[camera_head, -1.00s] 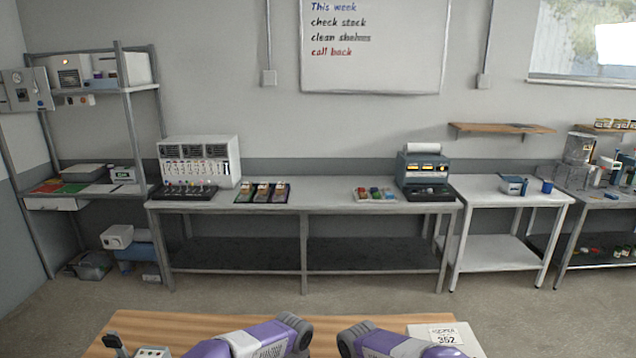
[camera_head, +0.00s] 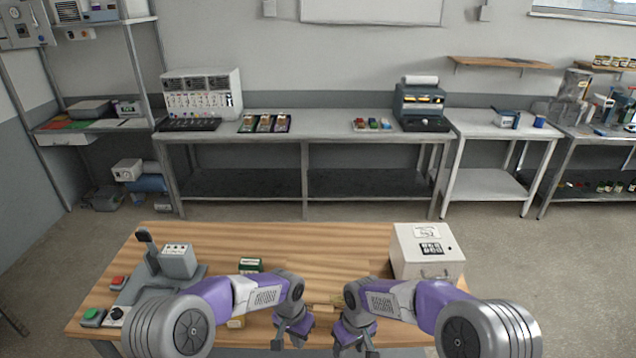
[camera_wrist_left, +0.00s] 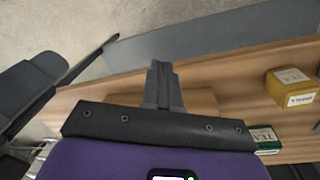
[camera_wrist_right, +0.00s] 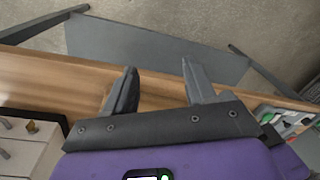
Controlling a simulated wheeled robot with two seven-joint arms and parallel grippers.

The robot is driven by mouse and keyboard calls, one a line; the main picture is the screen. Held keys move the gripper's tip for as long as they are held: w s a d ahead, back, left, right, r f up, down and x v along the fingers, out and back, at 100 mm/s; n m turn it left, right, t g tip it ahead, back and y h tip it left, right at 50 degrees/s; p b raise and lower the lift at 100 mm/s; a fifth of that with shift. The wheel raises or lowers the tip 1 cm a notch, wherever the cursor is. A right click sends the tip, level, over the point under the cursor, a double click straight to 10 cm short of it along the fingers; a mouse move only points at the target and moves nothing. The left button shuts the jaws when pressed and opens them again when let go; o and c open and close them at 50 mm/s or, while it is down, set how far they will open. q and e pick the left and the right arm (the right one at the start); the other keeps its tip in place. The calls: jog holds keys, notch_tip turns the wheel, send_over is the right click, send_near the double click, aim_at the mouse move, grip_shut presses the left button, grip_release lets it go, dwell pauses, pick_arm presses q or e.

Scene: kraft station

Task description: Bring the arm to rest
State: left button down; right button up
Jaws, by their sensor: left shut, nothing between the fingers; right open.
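My left gripper (camera_head: 291,338) hangs at the front edge of the wooden table (camera_head: 330,240), fingers pointing down. In the left wrist view its fingers (camera_wrist_left: 162,75) are together with nothing between them. My right gripper (camera_head: 354,342) hangs beside it, a short gap to the right. In the right wrist view its fingers (camera_wrist_right: 158,80) are apart and empty over the table edge. Both arms are bent in front of me over the table.
A long bench (camera_head: 330,127) stands against the wall. The table's middle back is clear.

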pick_arm(q)
jog(key=s+a+f+n+h+b, duration=0.1)
jog(key=s+f+n+b, duration=0.3)
jog(key=s+f, duration=0.7)
jog(key=s+a+f+n+h+b, duration=0.2)
jog(key=s+f+b, duration=0.5)
jog(key=s+f, duration=0.4)
notch_tip(320, 180, down, 7)
jog(key=shift+s+a+r+n+t, duration=0.15)
jog(key=shift+a+n+t, duration=0.25)
jog(key=shift+a+n, duration=0.5)
pick_arm(e)
jog(key=s+f+m+y, duration=0.1)
jog(key=s+f+m, duration=0.1)
jog(key=s+f, duration=0.4)
jog(key=s+d+f+m+y, duration=0.1)
jog(key=s+f+m, duration=0.2)
jog(key=f, duration=1.1)
jog(key=s+d+f+m+y, duration=0.1)
jog(key=s+f+m, duration=0.1)
jog(key=s+f, duration=0.8)
jog(key=shift+f+m+t, duration=0.25)
jog(key=shift+m+t, duration=0.05)
jog(key=shift+m, duration=0.1)
pick_arm(q)
jog(key=shift+d, duration=0.15)
